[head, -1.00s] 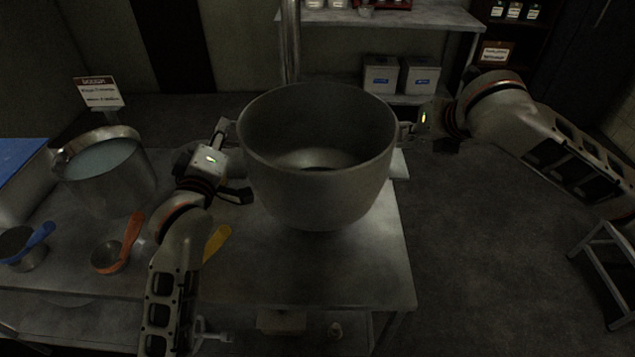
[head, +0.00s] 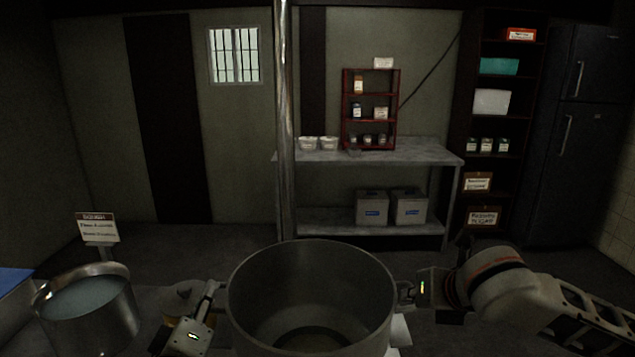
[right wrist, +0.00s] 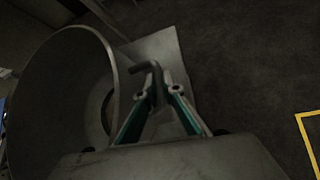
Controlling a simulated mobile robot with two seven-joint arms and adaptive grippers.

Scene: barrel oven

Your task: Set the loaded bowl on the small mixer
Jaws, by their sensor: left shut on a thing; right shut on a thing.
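The large grey metal bowl (head: 312,272) stands upright at the bottom centre of the head view, its lower part cut off by the frame edge. My left gripper (head: 211,297) is shut on the bowl's left handle. My right gripper (head: 408,292) is shut on the right handle. In the right wrist view the fingers (right wrist: 155,82) close around a bent handle (right wrist: 146,67) beside the bowl wall (right wrist: 62,85). I cannot pick out the small mixer in any view.
A metal pot (head: 88,312) of pale liquid stands at the lower left, with a sign (head: 97,228) behind it. A shelf table (head: 420,155) with a red rack (head: 370,110) stands at the back wall. A dark fridge (head: 580,150) is at the right. Floor between looks clear.

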